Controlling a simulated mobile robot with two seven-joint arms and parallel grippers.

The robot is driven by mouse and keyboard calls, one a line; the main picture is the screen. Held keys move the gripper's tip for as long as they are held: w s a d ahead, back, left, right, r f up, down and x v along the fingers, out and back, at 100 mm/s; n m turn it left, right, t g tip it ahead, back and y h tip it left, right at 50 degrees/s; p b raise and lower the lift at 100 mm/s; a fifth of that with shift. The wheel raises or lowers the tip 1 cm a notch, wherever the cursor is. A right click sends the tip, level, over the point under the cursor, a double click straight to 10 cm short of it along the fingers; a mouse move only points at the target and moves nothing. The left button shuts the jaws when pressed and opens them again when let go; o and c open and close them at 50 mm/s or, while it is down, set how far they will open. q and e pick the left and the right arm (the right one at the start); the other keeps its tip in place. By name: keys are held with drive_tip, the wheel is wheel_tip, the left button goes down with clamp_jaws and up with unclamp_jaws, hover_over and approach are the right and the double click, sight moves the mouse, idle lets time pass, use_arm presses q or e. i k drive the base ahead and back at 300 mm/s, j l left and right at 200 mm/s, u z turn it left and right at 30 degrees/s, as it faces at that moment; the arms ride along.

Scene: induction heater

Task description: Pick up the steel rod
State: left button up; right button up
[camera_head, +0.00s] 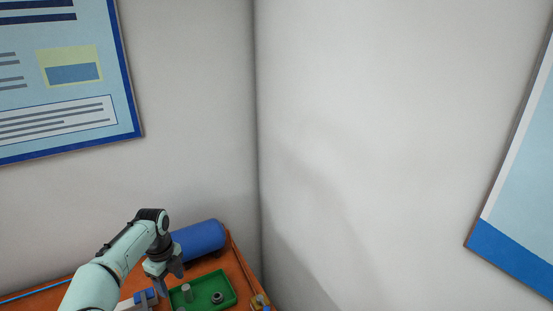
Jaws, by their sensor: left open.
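A short grey cylinder (187,292), which looks like the steel rod, stands upright in the green tray (228,292) at the bottom of the head view. My left gripper (170,280) is open and empty, just up and left of the cylinder, with its fingers pointing down. I cannot tell from this view how high it is above the tray. My right gripper is not in view.
A dark ring-shaped part (217,297) lies in the tray. A large blue cylinder (200,238) lies behind it on the orange-brown table (244,278). A blue-and-white object (146,296) sits left of the tray. Small brass-coloured items (258,301) are at right. Walls (380,150) rise close behind.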

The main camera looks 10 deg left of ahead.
sight(188, 293)
drive_tip(key=k, duration=1.5)
